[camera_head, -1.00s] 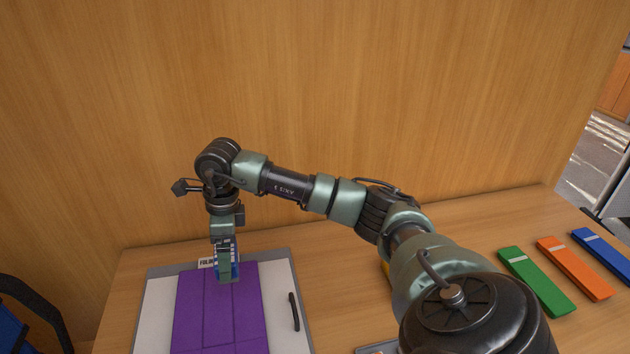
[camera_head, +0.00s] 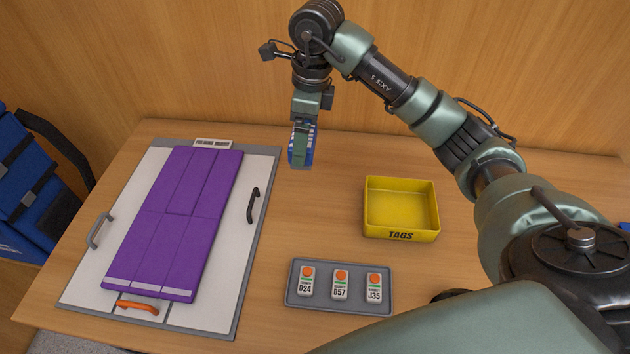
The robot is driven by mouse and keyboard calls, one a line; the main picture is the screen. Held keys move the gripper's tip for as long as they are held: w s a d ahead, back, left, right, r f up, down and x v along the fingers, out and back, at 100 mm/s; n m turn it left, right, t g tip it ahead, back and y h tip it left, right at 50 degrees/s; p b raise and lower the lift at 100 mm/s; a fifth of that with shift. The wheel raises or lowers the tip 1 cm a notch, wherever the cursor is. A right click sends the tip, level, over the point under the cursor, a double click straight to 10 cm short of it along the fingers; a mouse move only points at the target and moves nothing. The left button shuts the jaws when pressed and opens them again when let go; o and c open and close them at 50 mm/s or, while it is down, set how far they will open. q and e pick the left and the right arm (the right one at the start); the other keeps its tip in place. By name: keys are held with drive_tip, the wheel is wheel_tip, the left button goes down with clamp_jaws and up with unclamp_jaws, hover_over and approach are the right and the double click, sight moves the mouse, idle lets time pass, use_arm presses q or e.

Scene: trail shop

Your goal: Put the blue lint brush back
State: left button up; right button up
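My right gripper (camera_head: 302,146) points down at the top centre, above the bare table to the right of the folding board. It appears shut on the blue lint brush (camera_head: 292,146). Only blue and whitish edges of the brush show around the fingers, which hide the rest. No clear resting place for the brush is in view. My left gripper is not in view.
A folded purple garment (camera_head: 176,225) lies on the white folding board (camera_head: 230,262). A yellow TAGS bin (camera_head: 401,207) and a grey tray (camera_head: 340,302) with three tags stand right of it. A blue bag (camera_head: 35,190) is at the left.

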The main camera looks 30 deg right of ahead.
wheel_tip(320, 180, down, 5)
drive_tip(key=shift+r+p, duration=0.1)
drive_tip(key=shift+p, duration=0.45)
wheel_tip(320, 180, down, 11)
drive_tip(key=shift+d+r+p, duration=0.1)
drive_tip(key=shift+p, duration=1.15)
drive_tip(key=shift+f, duration=0.45)
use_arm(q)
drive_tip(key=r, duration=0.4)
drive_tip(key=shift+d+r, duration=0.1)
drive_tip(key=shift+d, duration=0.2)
